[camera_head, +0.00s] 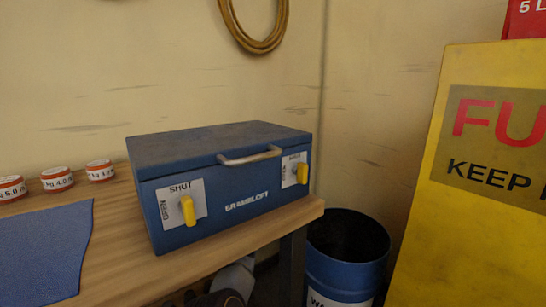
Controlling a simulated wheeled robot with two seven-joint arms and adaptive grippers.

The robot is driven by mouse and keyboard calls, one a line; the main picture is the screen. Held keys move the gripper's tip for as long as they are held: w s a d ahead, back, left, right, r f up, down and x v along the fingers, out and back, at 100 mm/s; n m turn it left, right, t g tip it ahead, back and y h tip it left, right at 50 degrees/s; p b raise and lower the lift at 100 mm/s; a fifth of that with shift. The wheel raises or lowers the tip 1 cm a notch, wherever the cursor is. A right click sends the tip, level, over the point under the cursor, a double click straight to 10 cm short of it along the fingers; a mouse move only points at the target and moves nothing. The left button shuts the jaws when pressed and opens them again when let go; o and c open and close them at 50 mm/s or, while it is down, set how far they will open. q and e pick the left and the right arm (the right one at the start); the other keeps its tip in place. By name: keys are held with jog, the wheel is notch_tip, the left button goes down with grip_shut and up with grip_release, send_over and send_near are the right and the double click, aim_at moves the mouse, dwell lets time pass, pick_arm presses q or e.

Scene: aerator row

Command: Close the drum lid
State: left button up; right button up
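A blue metal box (218,180) stands on the wooden bench with its flat lid (205,142) down. The lid has a grey bar handle (249,156) at its front edge. A yellow latch knob (188,210) sits upright on a left plate marked SHUT at the top and OPEN at the side. A second yellow knob (302,174) sits upright on a similar right plate. A blue round drum or bin (345,275) stands on the floor right of the bench, its top open and dark inside; no separate lid for it shows. Neither gripper is in view.
The wooden bench (125,250) carries a blue mat (45,255) and several small red-and-white tins (57,179) at left. A yellow warning panel (480,230) stands at right. A coiled hose (253,44) hangs on the wall. Grey and black parts show below the bench, unclear.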

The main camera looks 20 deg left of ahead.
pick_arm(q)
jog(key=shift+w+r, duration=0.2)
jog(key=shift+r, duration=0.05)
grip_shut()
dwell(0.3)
